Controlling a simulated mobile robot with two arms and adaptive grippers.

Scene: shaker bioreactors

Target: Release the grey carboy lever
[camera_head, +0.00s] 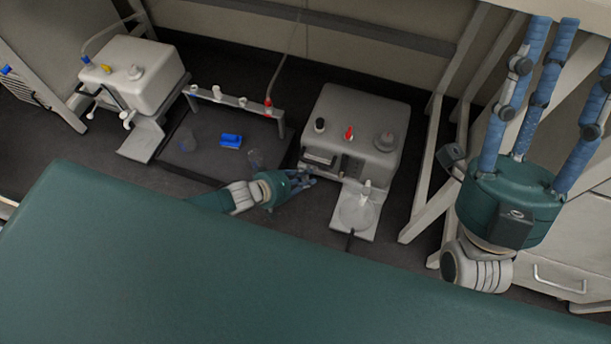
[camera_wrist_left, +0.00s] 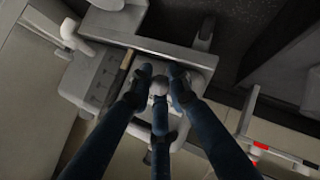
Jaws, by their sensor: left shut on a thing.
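The grey carboy (camera_head: 362,112), a boxy light-grey vessel with black, red and grey caps on top, stands right of the middle in the head view. My left gripper (camera_head: 304,180) reaches its lower front left corner. In the left wrist view my left gripper (camera_wrist_left: 160,84) has its blue fingers drawn together around a small light-grey rounded piece (camera_wrist_left: 158,88), which looks like the lever; the fingers hide most of it. My right gripper (camera_head: 548,50) is raised at the upper right of the head view, empty, with its fingers spread apart.
A second white carboy (camera_head: 130,72) stands at the far left. Pale frame legs (camera_head: 428,165) stand to the right.

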